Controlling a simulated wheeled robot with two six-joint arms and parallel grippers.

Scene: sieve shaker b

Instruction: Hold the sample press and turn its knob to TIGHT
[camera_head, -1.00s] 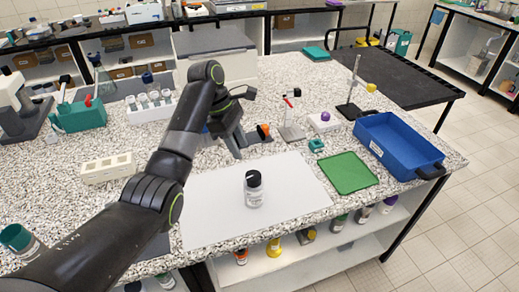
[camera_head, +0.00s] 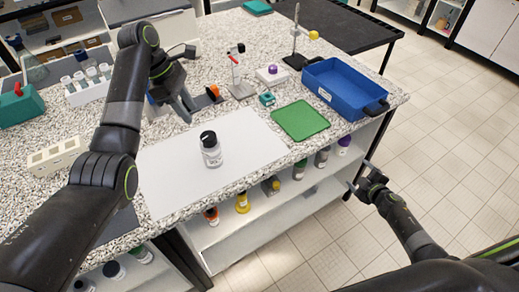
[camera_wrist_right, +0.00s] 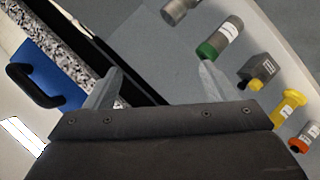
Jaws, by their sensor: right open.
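I cannot tell for sure which item is the sample press; no TIGHT mark is readable. A small white box with a purple knob (camera_head: 272,73) stands on the bench, right of a stand with a red lever (camera_head: 237,72). A dark item with an orange end (camera_head: 213,92) lies just right of my left gripper (camera_head: 186,112), partly behind it. My left gripper points down above the bench, behind the white sheet; its finger gap is unclear. My right gripper (camera_head: 359,182) is open and empty, beyond the bench's right edge and below its top; its fingers show in the right wrist view (camera_wrist_right: 158,88).
A black-capped jar (camera_head: 211,152) stands on the white sheet (camera_head: 165,165). A green mat (camera_head: 300,120) and blue tray (camera_head: 345,88) lie to the right. Several bottles stand on the shelf below, including a green-capped one (camera_wrist_right: 219,40). Open floor lies right of the bench.

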